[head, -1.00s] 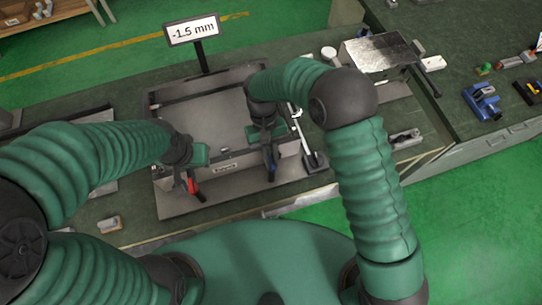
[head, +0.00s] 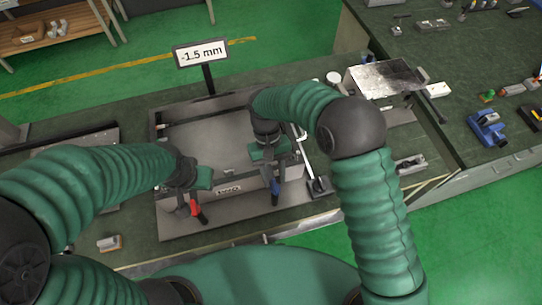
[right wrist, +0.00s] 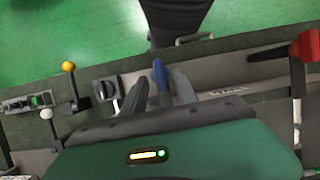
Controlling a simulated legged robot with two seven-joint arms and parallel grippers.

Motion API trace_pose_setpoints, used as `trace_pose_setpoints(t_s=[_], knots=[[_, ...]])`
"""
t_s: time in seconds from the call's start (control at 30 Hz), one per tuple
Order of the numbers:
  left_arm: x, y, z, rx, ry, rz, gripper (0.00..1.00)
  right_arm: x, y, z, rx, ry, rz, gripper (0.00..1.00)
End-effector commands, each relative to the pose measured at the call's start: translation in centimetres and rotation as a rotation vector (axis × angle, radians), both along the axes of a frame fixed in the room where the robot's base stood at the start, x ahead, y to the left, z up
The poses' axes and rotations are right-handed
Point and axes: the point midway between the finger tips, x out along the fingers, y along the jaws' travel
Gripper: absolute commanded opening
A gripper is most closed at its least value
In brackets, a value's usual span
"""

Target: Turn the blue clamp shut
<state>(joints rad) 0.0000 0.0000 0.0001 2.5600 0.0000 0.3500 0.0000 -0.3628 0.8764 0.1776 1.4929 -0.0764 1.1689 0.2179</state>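The blue clamp handle (head: 275,188) stands at the front edge of a grey machine box (head: 173,223), right of centre in the head view. It also shows in the right wrist view (right wrist: 160,76), upright between my two grey fingers. My right gripper (head: 272,174) is over the handle, with its fingers apart on either side; whether they touch it is hard to see. A red clamp handle (head: 198,211) is at the box's front left and shows at the right of the wrist view (right wrist: 305,46). My left gripper (head: 191,194) is beside the red handle; its fingers are too small to judge.
A sign reading -1.5 mm (head: 201,53) stands behind the box. Yellow-knobbed (right wrist: 68,67) and white-knobbed (right wrist: 46,113) levers are left of the blue handle in the wrist view. A metal plate (head: 385,78) and a blue tool (head: 487,129) lie at the right.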

Motion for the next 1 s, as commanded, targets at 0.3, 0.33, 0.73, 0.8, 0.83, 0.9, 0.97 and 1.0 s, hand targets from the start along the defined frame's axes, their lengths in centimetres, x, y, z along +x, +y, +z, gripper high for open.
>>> trace_pose_setpoints(t_s=[0.3, 0.33, 0.73, 0.8, 0.83, 0.9, 0.97, 1.0], knots=[[0.0, 0.0, -2.5, 0.000, 0.000, 0.000, 0.36, 3.5, 1.3, 8.1, 0.003, -0.007, 0.000, 0.35], [0.0, 0.0, -2.5, 0.000, 0.000, 0.000, 0.36, 3.8, 1.4, 8.9, 0.003, -0.006, 0.000, 0.35], [0.0, 0.0, -2.7, 0.000, 0.000, 0.000, 0.36, 5.5, 2.0, 13.7, -0.001, 0.001, 0.000, 0.35], [0.0, 0.0, -2.7, 0.000, 0.000, 0.000, 0.36, 5.5, 2.0, 13.7, -0.001, 0.001, 0.000, 0.35], [0.0, 0.0, -2.7, 0.000, 0.000, 0.000, 0.36, 5.5, 2.0, 13.7, -0.001, 0.001, 0.000, 0.35], [0.0, 0.0, -2.7, 0.000, 0.000, 0.000, 0.36, 5.5, 2.0, 13.6, -0.001, 0.001, 0.000, 0.35], [0.0, 0.0, -2.7, 0.000, 0.000, 0.000, 0.36, 5.5, 2.0, 13.6, -0.001, 0.001, 0.000, 0.35], [0.0, 0.0, -2.7, 0.000, 0.000, 0.000, 0.36, 5.5, 2.0, 13.6, -0.001, 0.001, 0.000, 0.35]])
